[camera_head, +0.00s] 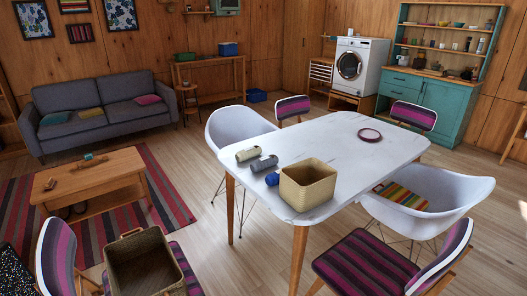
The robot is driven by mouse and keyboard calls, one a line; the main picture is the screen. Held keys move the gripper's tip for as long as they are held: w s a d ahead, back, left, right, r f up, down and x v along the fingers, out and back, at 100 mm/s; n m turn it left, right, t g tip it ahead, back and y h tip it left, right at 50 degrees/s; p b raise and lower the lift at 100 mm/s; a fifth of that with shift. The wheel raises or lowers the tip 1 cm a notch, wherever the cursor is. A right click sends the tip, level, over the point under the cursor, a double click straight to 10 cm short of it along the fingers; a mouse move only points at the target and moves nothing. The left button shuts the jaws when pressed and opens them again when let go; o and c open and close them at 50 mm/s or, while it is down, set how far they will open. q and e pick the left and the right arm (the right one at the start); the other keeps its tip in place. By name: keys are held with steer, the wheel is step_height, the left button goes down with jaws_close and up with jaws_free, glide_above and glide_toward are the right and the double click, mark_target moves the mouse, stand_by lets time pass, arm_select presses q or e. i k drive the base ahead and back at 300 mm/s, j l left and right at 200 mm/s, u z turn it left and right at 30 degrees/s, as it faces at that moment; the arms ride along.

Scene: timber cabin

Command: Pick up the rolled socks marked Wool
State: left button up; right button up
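Three rolled items that look like socks lie at the left edge of the white table (340,150). One is cream (248,153), one is grey with a paler band (263,163), and one is blue (272,179). Any marking on them is too small to read, so I cannot tell which is Wool. A woven tan basket (308,187) stands on the table just right of the blue roll and looks empty from here. Neither of my grippers is in view.
White chairs (232,128) and striped chairs (385,262) surround the table. A brown woven basket (145,265) sits on a striped seat at the lower left. A dark red ring-shaped dish (370,135) lies on the table. Bare floor (205,235) shows left of the table.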

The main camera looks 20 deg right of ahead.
mark_target(248, 153)
steer(key=i+l+z, duration=0.1)
steer(key=i+l, duration=0.2)
steer(key=i+l+z, duration=0.1)
steer(key=i+l, duration=0.15)
steer(key=i, duration=0.25)
steer(key=i+l+z, duration=0.15)
steer(key=i, duration=0.25)
